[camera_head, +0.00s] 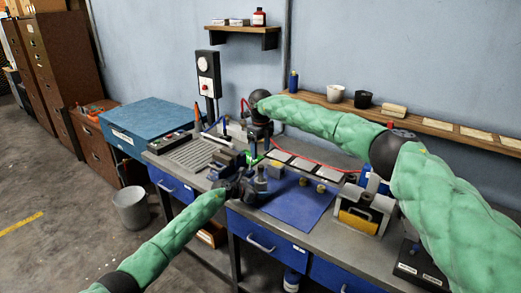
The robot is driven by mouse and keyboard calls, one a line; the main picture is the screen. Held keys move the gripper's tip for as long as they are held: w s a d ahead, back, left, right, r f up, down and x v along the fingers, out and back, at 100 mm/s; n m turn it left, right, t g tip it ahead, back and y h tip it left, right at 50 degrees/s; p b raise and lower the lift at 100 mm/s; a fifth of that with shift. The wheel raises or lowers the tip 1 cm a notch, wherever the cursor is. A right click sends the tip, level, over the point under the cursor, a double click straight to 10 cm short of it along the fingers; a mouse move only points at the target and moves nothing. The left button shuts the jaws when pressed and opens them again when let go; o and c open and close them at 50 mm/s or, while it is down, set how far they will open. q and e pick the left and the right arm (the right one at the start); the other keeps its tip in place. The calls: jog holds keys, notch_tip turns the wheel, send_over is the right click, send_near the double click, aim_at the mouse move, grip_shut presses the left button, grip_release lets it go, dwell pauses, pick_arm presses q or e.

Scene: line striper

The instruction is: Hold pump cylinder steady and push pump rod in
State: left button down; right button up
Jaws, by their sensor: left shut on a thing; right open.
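My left gripper (247,183) reaches in from the lower left, low over the front of the bench. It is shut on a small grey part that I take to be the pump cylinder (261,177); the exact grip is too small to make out. My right gripper (258,148) points down from above, just behind and above the left one. It is open. A small green piece (247,152) shows beside its fingers; whether they touch is unclear. I cannot make out the pump rod, which is small or hidden among the grippers.
The workbench (318,236) carries a blue mat (296,207), a ribbed tray (193,154) at left and a yellow-fronted box (358,220) at right. A wall shelf (430,126) with cups runs behind my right arm. A bin (131,210) stands on the floor at left.

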pick_arm(q)
jog(key=c, duration=0.6)
grip_release()
